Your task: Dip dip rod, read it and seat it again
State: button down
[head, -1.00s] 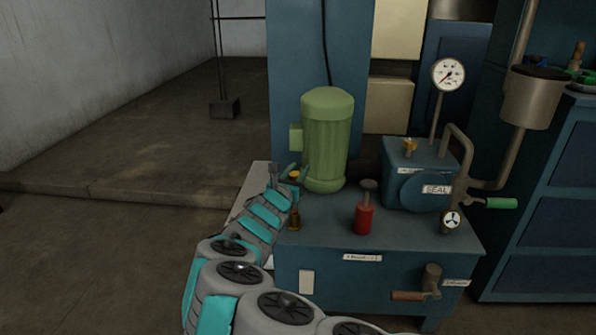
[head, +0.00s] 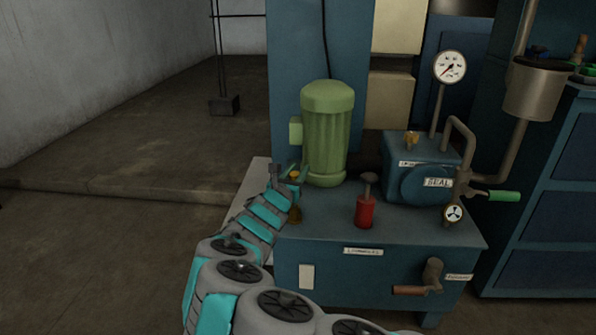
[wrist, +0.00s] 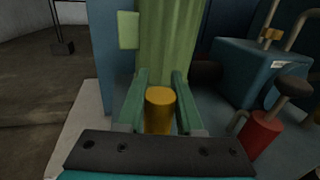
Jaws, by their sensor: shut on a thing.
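The dip rod's yellow grip (wrist: 160,108) stands upright between the two green fingers of my gripper (wrist: 160,85) in the wrist view. My gripper is shut on it. No rod markings are readable.
The green motor (head: 327,135) stands close behind my gripper. A red canister (head: 365,211) with a dark knob is to the right. Beyond it are a blue box labelled SEAL (head: 421,168) and a round gauge (head: 450,67). The floor at left is clear.

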jog(key=shift+f+b, duration=1.3)
jog(key=shift+f, duration=0.25)
jog(key=shift+c, duration=2.4)
grip_release()
jog(key=v, duration=0.7)
jog(key=shift+s, duration=0.4)
jog(key=shift+a, duration=0.15)
